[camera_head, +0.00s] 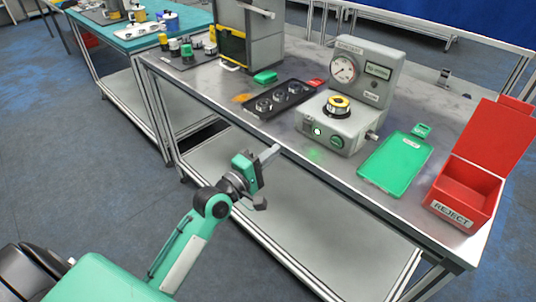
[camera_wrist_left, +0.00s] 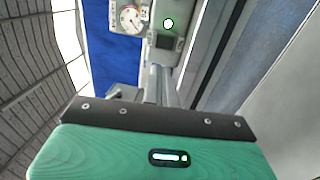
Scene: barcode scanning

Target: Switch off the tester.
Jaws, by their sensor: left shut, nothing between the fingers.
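The tester (camera_head: 355,125) is a grey machine with a round dial gauge (camera_head: 343,70) on its upright back panel and a yellow-and-black ringed part (camera_head: 339,105) on top of its base. A bright green lit spot (camera_head: 317,131) shows on its front face, beside a green button (camera_head: 337,142). The lit spot (camera_wrist_left: 168,24) and gauge (camera_wrist_left: 132,18) also show at the top of the left wrist view. My left gripper (camera_head: 271,153) is shut and empty, in front of the table edge, left of the tester and apart from it. My right gripper is out of view.
A black tray (camera_head: 262,113) with several round parts lies left of the tester. A green tray (camera_head: 396,162) and a red REJECT box (camera_head: 466,190) stand to its right. A grey cabinet (camera_head: 262,40) stands behind.

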